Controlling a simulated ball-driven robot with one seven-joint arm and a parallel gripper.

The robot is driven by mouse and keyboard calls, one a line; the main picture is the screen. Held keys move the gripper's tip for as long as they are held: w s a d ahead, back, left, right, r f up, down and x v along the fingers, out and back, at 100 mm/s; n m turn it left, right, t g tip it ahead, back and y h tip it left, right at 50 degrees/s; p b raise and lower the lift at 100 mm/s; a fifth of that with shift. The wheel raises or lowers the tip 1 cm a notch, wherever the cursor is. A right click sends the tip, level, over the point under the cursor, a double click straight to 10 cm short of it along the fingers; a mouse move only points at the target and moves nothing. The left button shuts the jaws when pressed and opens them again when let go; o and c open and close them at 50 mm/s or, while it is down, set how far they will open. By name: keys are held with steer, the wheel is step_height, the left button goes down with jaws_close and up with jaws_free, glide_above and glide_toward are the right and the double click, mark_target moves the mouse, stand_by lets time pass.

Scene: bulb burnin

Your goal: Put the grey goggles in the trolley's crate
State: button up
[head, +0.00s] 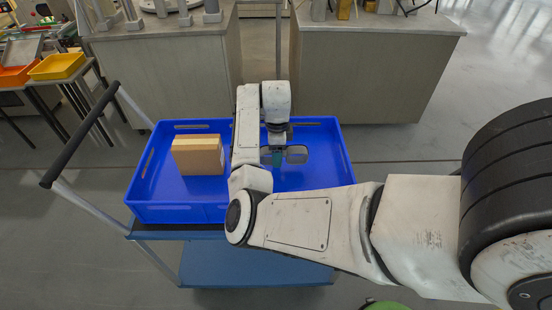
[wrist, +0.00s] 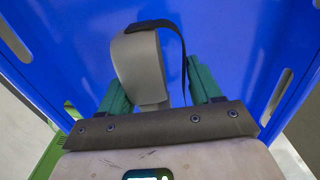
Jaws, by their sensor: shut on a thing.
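The grey goggles (head: 297,154) are held in my gripper (head: 277,158), over the right half of the trolley's blue crate (head: 172,214). In the wrist view the goggles (wrist: 138,62) stand up between the green fingers of my gripper (wrist: 157,82), with a dark strap (wrist: 158,24) looping over them. The blue crate (wrist: 230,25) fills the background there. My gripper is shut on the goggles. I cannot tell whether the goggles touch the crate floor. My arm hides the middle of the crate in the head view.
A brown cardboard box (head: 197,156) stands in the left half of the crate. The trolley's blue lower shelf (head: 225,268) shows below, and its dark handle (head: 80,136) is at the left. Grey counters (head: 165,78) stand behind. The crate's right side looks clear.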

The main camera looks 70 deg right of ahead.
steer(key=shift+w+d+f, duration=0.1)
steer(key=shift+f, duration=1.7)
steer(key=shift+f, duration=0.2)
steer(key=o, duration=1.1)
steer(key=shift+c, duration=0.2)
steer(key=shift+r, duration=0.1)
step_height(320, 180, up, 12)
steer(key=shift+r, duration=0.1)
